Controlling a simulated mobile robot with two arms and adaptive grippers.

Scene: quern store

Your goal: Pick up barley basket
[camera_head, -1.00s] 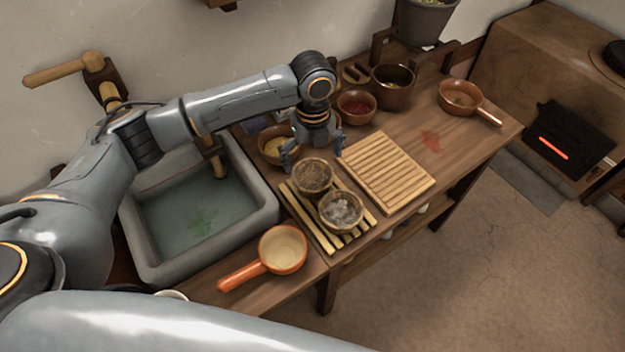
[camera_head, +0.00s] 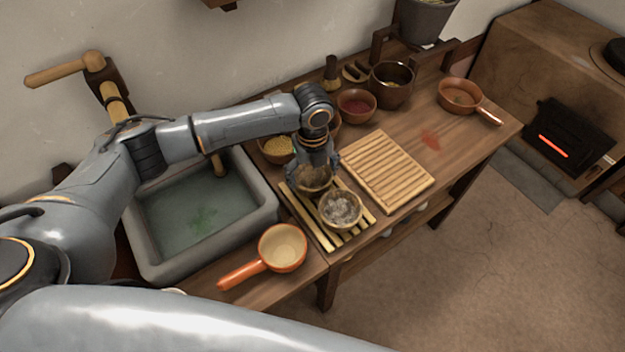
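Two small round woven baskets stand on a slatted wooden rack (camera_head: 325,240). The back basket (camera_head: 313,187) held brown grain a second ago and may be the barley basket; most of it is now hidden under my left gripper. The front basket (camera_head: 341,210) holds something greyish white. My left gripper (camera_head: 316,168) points down over the back basket, with its fingers at the basket's upper sides. I cannot see whether the fingers press on it. The back basket still appears to rest on the rack. My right gripper is not in view.
A stone sink (camera_head: 265,208) with water lies left of the rack. An orange-handled pan (camera_head: 282,247) stands in front. A slatted board (camera_head: 388,172) lies to the right. Behind are a bowl of yellow grain (camera_head: 277,146), a red-filled bowl (camera_head: 356,105) and a brown pot (camera_head: 391,86).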

